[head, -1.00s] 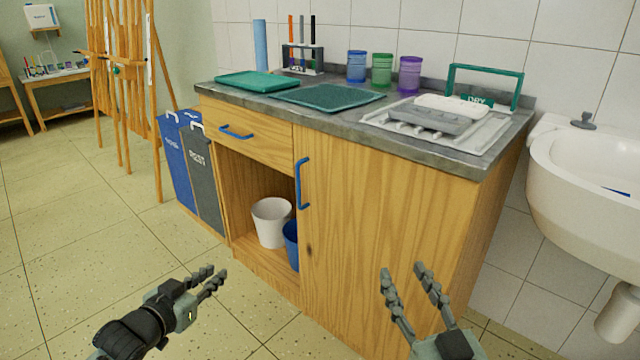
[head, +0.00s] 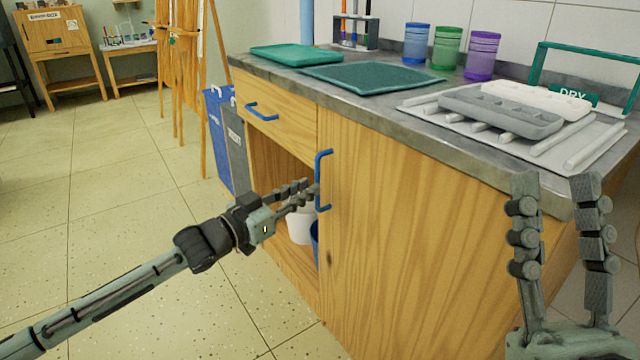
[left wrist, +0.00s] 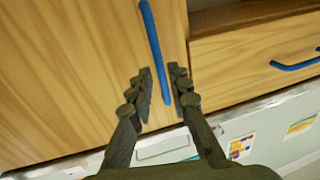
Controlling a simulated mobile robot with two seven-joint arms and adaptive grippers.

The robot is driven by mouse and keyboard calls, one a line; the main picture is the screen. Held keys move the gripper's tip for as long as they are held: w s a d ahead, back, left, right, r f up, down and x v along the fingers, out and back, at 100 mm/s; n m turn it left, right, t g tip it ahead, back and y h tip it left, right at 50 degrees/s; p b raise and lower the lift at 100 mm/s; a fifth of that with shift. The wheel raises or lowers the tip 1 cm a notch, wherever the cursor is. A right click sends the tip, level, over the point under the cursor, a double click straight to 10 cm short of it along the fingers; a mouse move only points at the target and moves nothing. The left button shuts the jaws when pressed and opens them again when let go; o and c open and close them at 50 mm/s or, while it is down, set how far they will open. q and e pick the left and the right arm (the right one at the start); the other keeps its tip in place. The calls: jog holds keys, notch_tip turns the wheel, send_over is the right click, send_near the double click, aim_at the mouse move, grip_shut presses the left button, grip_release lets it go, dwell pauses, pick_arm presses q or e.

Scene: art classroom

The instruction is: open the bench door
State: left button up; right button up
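The bench door (head: 400,220) is a wooden panel and looks shut. Its blue vertical handle (head: 318,167) is at the door's left edge, beside the open compartment. In the left wrist view the blue handle (left wrist: 155,45) passes between the fingers of my left gripper (left wrist: 161,72), with gaps showing on both sides. My right gripper (head: 556,182) is open and empty, fingers up, in front of the bench's right side.
A drawer (head: 270,118) with its own blue handle is left of the door. A white bin (head: 299,228) and a partly hidden blue bin (head: 315,236) stand in the open compartment. Recycling bins (head: 222,140) stand beside the bench. The floor in front at left is clear.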

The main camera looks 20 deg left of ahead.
aim_at(318, 206)
pick_arm(q)
jog(key=shift+x, duration=2.2)
jog(key=shift+c, duration=0.4)
grip_shut()
